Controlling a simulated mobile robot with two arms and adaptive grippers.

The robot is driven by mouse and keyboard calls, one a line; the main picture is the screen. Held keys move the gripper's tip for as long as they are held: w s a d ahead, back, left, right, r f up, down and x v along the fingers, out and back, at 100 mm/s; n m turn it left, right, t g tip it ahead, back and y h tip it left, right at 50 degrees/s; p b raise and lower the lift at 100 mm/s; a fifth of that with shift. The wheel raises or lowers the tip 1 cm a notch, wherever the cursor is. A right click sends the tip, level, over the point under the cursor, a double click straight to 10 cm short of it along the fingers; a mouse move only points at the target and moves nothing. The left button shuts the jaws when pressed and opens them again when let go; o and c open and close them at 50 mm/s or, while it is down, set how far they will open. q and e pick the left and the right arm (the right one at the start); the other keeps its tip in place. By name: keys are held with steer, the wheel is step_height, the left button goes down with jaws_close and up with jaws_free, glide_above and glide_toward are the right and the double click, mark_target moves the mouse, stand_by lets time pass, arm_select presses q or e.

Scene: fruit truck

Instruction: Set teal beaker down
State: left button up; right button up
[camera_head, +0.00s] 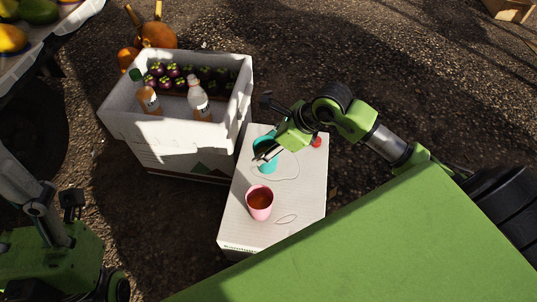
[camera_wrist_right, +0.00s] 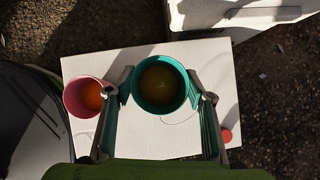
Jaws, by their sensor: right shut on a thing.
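The teal beaker (camera_head: 268,166) is held in my right gripper (camera_head: 266,153), over the far part of a white box top (camera_head: 300,190). In the right wrist view the beaker (camera_wrist_right: 161,103) sits upright between the two fingers of the right gripper (camera_wrist_right: 164,90), which is shut on it. Dark amber liquid shows inside. I cannot tell whether its base touches the box top. A pink cup (camera_head: 260,203) with reddish liquid stands on the same top, nearer me; it also shows in the right wrist view (camera_wrist_right: 76,98). My left gripper (camera_head: 73,203) is at the lower left, its jaws unclear.
A white crate (camera_head: 190,150) with two bottles and dark purple fruit stands left of the box top. A small red object (camera_head: 317,142) lies near the top's right edge. Thin loops are drawn on the top. The near right part of the top is clear.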

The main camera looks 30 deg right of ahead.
steer(key=shift+w+d+f, duration=0.2)
steer(key=shift+w+f, duration=0.05)
steer(key=shift+f, duration=0.15)
steer(key=shift+w+d+f, duration=0.2)
steer(key=shift+f, duration=0.2)
step_height(320, 180, down, 4)
steer(key=b, duration=0.2)
steer(key=shift+w+d+r+b, duration=0.15)
steer(key=shift+r+b, duration=0.1)
steer(key=shift+b, duration=0.05)
steer(key=o, duration=1.2)
steer(key=shift+o, duration=0.2)
